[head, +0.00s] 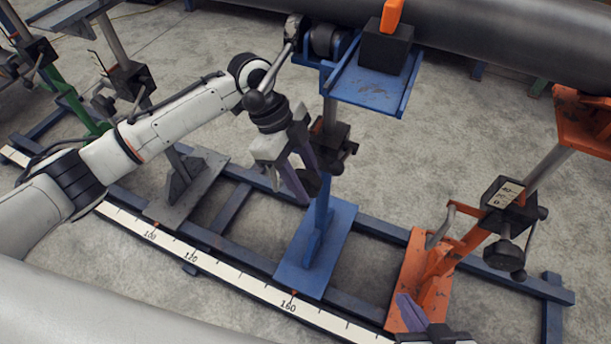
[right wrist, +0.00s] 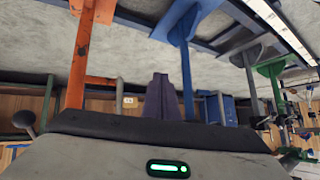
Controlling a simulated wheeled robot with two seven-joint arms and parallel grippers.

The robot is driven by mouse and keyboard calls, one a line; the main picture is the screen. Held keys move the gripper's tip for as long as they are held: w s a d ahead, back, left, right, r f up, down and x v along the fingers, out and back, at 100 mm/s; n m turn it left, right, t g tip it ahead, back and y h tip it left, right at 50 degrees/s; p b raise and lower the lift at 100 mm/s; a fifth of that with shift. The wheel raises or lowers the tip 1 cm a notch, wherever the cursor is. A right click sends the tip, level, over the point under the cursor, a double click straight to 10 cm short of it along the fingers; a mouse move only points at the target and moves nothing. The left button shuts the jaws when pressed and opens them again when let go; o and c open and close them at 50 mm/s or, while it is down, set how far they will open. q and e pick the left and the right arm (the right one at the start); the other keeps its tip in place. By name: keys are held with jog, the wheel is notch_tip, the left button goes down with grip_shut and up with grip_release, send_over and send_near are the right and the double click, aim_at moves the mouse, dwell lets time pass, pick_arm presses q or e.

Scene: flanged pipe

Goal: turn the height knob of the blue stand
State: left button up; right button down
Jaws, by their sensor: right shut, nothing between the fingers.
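The blue stand (head: 316,248) stands upright on the floor rail in the head view, with a blue tray at its top. Its dark clamp block sits on the post, and its dark round knob (head: 312,184) shows low on the near side. My left gripper (head: 306,188) reaches down to the knob from the upper left. Its two purple-grey fingers are apart at the knob; I cannot tell whether they press on it. My right gripper (head: 408,308) is at the bottom edge by the orange stand's base, shut and empty. Its fingers also show in the right wrist view (right wrist: 161,95).
An orange stand (head: 436,262) with its own black knob (head: 505,255) is on the right. Grey and green stands are on the left. A large dark pipe (head: 500,35) runs along the top. A white scale (head: 215,262) lies along the near rail.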

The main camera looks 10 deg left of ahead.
pick_arm(q)
jog(key=p+v, duration=0.2)
jog(key=v, duration=0.8)
jog(key=shift+r, duration=0.15)
